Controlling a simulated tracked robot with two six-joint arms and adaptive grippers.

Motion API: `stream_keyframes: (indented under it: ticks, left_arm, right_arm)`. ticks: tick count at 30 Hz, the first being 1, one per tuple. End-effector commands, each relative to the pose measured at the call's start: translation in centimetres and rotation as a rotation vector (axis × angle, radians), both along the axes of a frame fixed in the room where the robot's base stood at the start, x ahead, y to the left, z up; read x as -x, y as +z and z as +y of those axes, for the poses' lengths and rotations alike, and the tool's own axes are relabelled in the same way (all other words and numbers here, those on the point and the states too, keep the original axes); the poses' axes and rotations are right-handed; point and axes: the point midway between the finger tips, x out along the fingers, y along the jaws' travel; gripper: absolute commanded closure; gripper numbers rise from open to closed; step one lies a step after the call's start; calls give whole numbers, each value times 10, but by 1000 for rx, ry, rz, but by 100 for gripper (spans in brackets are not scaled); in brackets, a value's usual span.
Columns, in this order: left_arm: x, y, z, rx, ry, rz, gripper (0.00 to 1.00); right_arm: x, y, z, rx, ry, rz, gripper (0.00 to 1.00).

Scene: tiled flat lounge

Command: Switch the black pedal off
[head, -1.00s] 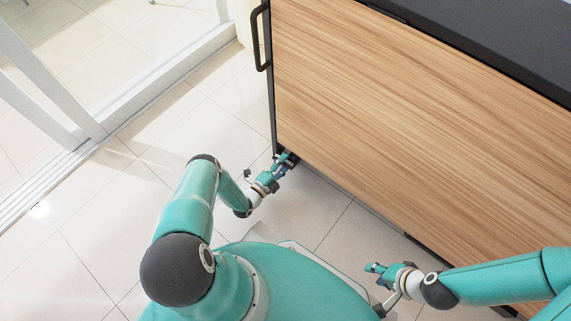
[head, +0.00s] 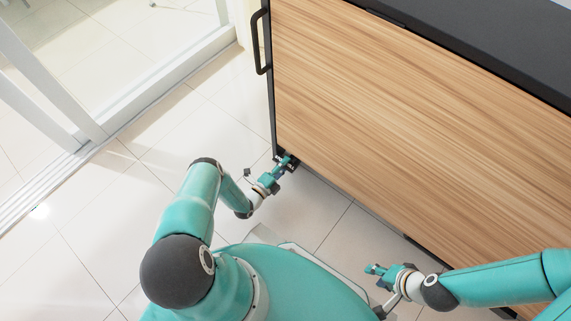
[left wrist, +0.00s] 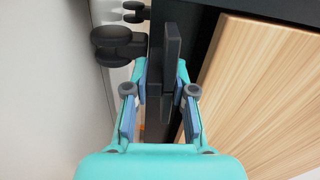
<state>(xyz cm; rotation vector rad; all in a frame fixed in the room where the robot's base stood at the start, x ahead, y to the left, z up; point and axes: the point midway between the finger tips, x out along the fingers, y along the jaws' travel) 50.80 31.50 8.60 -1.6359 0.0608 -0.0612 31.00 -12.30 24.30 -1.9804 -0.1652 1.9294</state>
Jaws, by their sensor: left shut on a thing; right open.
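My left gripper (head: 284,165) is low at the left bottom corner of the wooden cabinet. In the left wrist view its fingers (left wrist: 161,85) are closed around a narrow dark part, which appears to be the black pedal (left wrist: 172,45). The fingers and the cabinet's shadow hide much of it, and I cannot read its on or off position. In the head view the gripper and the dark corner largely cover it. My right gripper (head: 373,269) is open and empty, low in front of the cabinet, apart from it.
The wood-fronted cabinet (head: 400,120) with a black top fills the right side. A black handle (head: 261,40) stands out at its left edge. Black rounded parts (left wrist: 118,42) show beside the gripper. A glass sliding door (head: 110,60) is at left. The tiled floor (head: 90,220) is clear.

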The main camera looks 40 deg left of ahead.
Motion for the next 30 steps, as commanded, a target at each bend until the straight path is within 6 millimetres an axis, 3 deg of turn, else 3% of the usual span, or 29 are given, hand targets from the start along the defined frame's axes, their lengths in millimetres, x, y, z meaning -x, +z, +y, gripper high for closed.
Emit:
stream_keyframes:
  ticks: [7,18,19,22,23,30]
  left_arm:
    - [1,-1,-2,-268,0,-14,100]
    - [1,-3,-3,-310,-1,-15,100]
    - [1,-4,-3,-309,-2,-15,70]
    - [0,-3,-3,-309,-2,-16,54]
    - [0,-3,-3,-309,-2,-16,50]
    - [0,-2,-2,-307,-1,-20,50]
  right_arm:
    - [0,12,0,0,0,0,60]
    - [0,11,0,0,0,0,60]
    - [0,11,0,0,0,0,60]
    - [0,11,0,0,0,0,60]
    - [0,11,0,0,0,0,60]
    - [0,12,0,0,0,0,60]
